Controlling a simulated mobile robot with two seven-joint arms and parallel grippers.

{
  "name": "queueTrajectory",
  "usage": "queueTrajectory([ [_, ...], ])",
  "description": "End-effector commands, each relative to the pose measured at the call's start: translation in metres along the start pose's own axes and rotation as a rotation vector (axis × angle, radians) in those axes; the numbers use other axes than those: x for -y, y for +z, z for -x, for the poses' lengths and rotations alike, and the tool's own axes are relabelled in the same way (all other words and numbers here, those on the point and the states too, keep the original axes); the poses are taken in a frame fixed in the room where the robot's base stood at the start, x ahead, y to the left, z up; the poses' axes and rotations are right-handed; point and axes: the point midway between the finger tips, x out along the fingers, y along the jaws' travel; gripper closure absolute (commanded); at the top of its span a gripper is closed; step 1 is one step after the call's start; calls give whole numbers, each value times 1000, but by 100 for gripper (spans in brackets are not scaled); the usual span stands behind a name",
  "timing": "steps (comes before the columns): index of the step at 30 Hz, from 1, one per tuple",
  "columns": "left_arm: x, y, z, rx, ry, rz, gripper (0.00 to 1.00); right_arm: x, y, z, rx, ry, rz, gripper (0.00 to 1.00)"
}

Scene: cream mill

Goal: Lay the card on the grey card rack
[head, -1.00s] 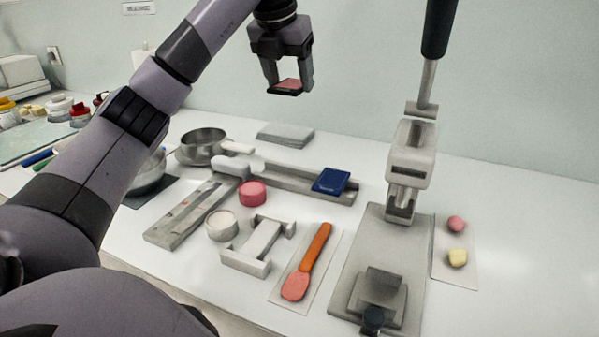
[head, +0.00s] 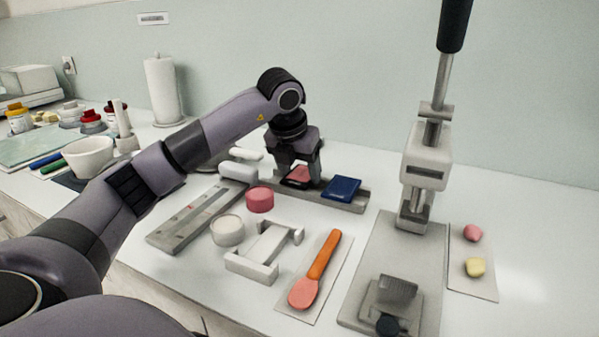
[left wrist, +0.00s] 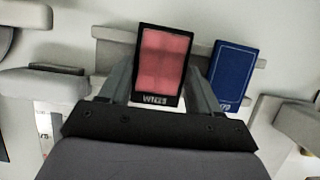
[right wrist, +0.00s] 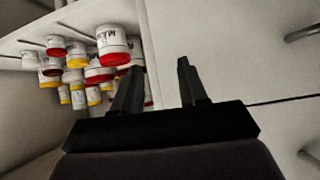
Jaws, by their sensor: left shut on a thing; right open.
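A pink card with a black border (head: 298,175) is held in my left gripper (head: 299,178), which is shut on it. In the left wrist view the pink card (left wrist: 163,62) shows its face with white lettering at its near edge. The grey card rack (head: 350,206) is a long low rail near the back of the counter. A dark blue card (head: 341,187) leans on its right part. The pink card is over the rack, left of the blue card; I cannot tell whether it touches. My right gripper (right wrist: 158,78) is open and empty.
A pink puck (head: 260,199), a white round pot (head: 228,230) and a pale stand (head: 262,250) are in front of the rack. An orange spatula (head: 317,270) lies on a sheet. A lever press (head: 425,170) stands to the right. Several lidded jars (right wrist: 113,45) show near my right gripper.

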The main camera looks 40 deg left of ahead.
Motion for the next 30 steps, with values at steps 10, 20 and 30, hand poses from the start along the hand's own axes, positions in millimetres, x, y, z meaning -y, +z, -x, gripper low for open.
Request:
queueTrajectory([
  [10, 0, -2, -4, 1, 0, 0, 71, 0, -2, 0, -6, 0, -1, 57],
  [20, 0, -3, -6, 1, 0, 0, 12, 0, -1, -1, -6, 0, -2, 57],
  [30, 0, 0, 14, 5, -1, -1, 12, 0, -2, 0, -4, 1, -5, 57],
])
